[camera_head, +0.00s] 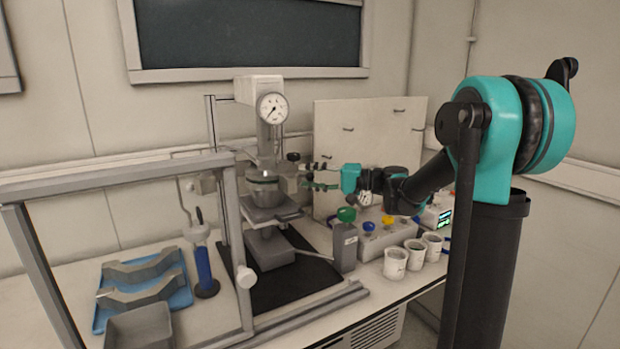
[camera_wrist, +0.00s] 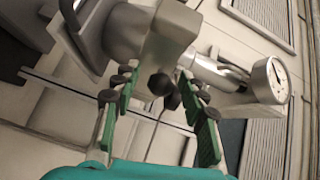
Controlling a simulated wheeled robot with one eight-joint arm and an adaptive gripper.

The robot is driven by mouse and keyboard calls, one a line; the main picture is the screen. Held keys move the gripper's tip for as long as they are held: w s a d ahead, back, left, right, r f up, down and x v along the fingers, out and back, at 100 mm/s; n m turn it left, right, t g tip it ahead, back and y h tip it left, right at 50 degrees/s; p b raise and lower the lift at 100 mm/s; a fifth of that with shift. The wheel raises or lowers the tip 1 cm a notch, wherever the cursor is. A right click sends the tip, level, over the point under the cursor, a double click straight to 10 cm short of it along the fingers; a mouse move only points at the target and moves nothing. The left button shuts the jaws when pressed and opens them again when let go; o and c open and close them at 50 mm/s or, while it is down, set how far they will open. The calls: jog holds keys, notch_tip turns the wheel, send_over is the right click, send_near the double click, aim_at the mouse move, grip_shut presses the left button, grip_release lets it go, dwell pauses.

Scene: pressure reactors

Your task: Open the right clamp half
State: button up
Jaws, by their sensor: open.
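The reactor (camera_head: 262,188) stands on its stand, with a metal vessel below a round gauge. A grey block at its right side (camera_head: 288,179), which looks like the right clamp half, also shows in the wrist view (camera_wrist: 171,38) with a dark bolt end. My gripper (camera_head: 305,175) reaches in from the right, level with this block. In the wrist view, my gripper (camera_wrist: 160,88) is open, with its green fingers and dark pads on either side of the block's near end. I cannot tell whether the pads touch it.
A blue tray (camera_head: 182,296) at left holds two grey cradle-shaped pieces. A metal frame (camera_head: 232,220) stands in front of the reactor. A grey bottle (camera_head: 345,250) and white cups (camera_head: 395,264) stand below my arm. The gauge (camera_wrist: 270,80) is right of my fingers in the wrist view.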

jog(key=shift+c, duration=0.4)
grip_shut()
jog(key=shift+w, duration=0.1)
